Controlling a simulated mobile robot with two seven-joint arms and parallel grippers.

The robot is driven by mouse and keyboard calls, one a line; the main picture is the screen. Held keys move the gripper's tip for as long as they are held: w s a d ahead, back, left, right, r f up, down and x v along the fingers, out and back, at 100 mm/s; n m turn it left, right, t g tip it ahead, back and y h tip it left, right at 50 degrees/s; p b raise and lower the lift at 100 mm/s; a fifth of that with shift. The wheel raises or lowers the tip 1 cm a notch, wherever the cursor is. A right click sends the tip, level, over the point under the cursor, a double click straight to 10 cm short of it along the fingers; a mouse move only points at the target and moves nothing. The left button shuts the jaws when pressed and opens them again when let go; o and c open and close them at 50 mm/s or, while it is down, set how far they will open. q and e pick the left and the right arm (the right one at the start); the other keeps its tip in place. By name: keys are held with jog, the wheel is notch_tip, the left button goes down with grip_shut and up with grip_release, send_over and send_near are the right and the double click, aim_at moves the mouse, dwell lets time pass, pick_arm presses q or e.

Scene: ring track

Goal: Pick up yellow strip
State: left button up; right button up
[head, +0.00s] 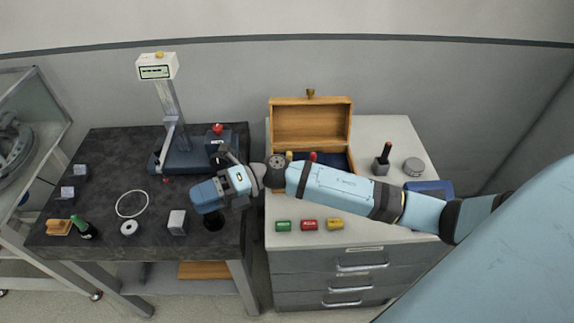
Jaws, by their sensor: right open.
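A small yellow piece (335,224), which looks like the yellow strip, lies on the light top of the drawer cabinet near its front edge. It is the rightmost in a row with a red piece (309,225) and a green piece (283,226). My right gripper (212,216) is over the right part of the dark table, left of the row and apart from it. It is open; its fingers are mostly hidden by its blue body. My left gripper is not in view.
An open wooden box (311,124) stands at the cabinet's back, partly behind my right arm. The dark table (105,185) holds a stand with a display (156,72), a white ring (132,204) and a metal block (177,222).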

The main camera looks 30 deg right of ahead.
jog(key=w+d+f+n+g+h+b, duration=0.1)
jog(key=w+d+f+n+g+h, duration=0.2)
jog(key=d+n+g+h, duration=0.25)
notch_tip(320, 180, up, 4)
jog(key=n+t+h+b, duration=0.3)
jog(key=n+t+h, duration=0.1)
jog(key=h, duration=0.9)
send_over(289, 153)
jog(key=shift+g, duration=0.25)
jog(key=f, duration=0.4)
jog(key=f+p, duration=0.1)
jog(key=f, duration=0.3)
jog(key=shift+w+p, duration=0.2)
jog(key=shift+p, duration=0.1)
jog(key=shift+s+f+p, duration=0.2)
jog(key=shift+f+p, duration=0.55)
jog(key=shift+f, duration=2.15)
grip_shut()
jog(key=shift+r, duration=0.1)
